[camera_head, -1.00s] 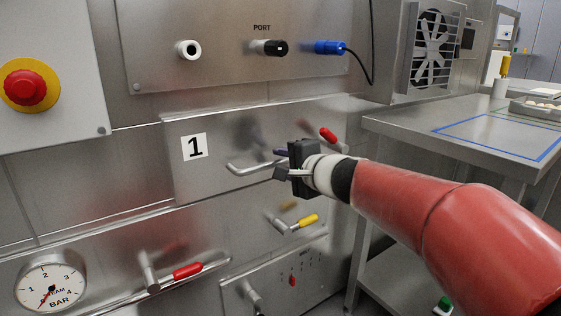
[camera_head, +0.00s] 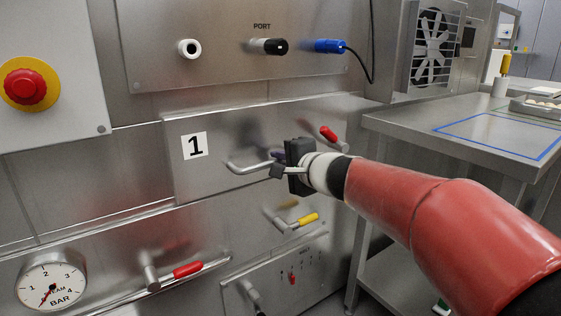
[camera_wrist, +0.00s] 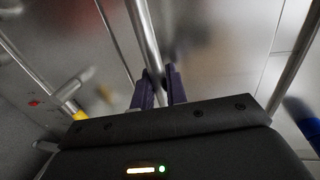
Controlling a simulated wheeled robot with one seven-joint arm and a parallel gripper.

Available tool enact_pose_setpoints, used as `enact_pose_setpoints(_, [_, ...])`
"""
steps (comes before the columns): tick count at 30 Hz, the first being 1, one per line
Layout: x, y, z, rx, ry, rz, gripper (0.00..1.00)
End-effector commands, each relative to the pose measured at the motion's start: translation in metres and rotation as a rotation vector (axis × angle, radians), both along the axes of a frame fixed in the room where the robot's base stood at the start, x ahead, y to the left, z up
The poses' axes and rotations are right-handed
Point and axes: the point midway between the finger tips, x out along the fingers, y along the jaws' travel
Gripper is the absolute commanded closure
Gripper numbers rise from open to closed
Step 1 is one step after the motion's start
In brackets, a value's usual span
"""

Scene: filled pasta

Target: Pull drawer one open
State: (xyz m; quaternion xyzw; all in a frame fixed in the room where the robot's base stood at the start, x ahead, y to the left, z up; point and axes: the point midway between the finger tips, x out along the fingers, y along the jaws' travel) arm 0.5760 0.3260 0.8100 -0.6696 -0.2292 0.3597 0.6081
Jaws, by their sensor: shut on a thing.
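Drawer one is the steel front marked with a white "1" label (camera_head: 194,146), below the port panel. Its bar handle (camera_head: 246,165) runs across the lower part of the front. My gripper (camera_head: 276,160) is at the right part of this handle, its fingers shut on the bar. In the wrist view the two dark purple fingers (camera_wrist: 160,90) stand on either side of the metal handle bar (camera_wrist: 144,40). The grip point itself is partly hidden by the gripper body in the head view. Any gap behind the drawer front is hard to tell.
A red-tipped lever (camera_head: 328,134) sits close right of my gripper, and a yellow-tipped lever (camera_head: 308,219) is below it. A red-handled lever (camera_head: 187,270) and steam gauge (camera_head: 50,284) are lower left. A steel table (camera_head: 480,150) stands at the right.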

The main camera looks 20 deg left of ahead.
Motion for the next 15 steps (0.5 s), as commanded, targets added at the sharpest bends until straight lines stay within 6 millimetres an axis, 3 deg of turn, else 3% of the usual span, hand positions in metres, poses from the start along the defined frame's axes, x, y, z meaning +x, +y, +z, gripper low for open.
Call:
enact_pose_setpoints(8, [-0.017,-0.021,-0.003,0.000,-0.002,-0.001,1.00])
enact_pose_setpoints(15, [-0.055,-0.065,-0.004,0.000,-0.005,-0.002,1.00])
